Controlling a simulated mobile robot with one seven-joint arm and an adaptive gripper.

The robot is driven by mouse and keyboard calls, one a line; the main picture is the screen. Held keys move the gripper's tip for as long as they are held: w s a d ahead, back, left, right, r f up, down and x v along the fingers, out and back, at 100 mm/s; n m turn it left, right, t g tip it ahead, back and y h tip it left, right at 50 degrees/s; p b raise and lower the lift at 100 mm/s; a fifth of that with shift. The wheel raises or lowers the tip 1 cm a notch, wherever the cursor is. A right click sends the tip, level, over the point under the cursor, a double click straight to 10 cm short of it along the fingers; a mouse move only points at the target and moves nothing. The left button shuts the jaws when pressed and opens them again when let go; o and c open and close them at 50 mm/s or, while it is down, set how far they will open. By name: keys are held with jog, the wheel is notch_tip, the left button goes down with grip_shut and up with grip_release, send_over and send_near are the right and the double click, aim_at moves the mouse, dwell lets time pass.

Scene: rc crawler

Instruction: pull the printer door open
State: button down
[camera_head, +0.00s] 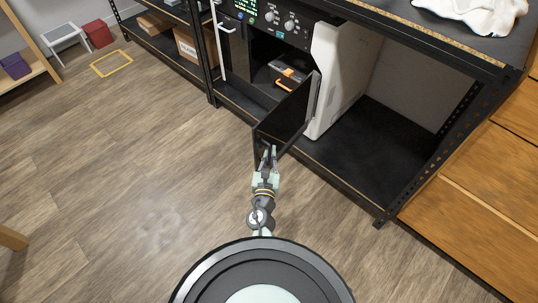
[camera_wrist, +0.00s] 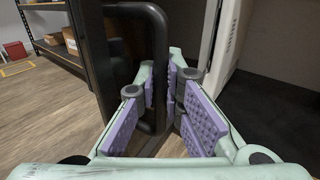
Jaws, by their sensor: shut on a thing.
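The printer (camera_head: 340,70) has a white side panel and a dark front with a lit display, and stands in the black shelf unit. Its dark door (camera_head: 287,113) is swung out from the front, with the inside partly in view. My gripper (camera_head: 268,154) is at the door's outer edge. In the wrist view, the door's black bar handle (camera_wrist: 158,45) stands upright between the purple-padded fingers of my gripper (camera_wrist: 159,100). The fingers are shut on the handle. Its lower part is partly hidden by the fingers.
An orange-handled item (camera_head: 284,84) shows inside the printer. A second dark panel with a white handle (camera_head: 219,40) is to the left. The shelf bay right of the printer is empty. Wooden drawers (camera_head: 470,200) stand at right.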

jog(key=c, duration=1.7)
grip_release()
jog(key=shift+r, duration=0.1)
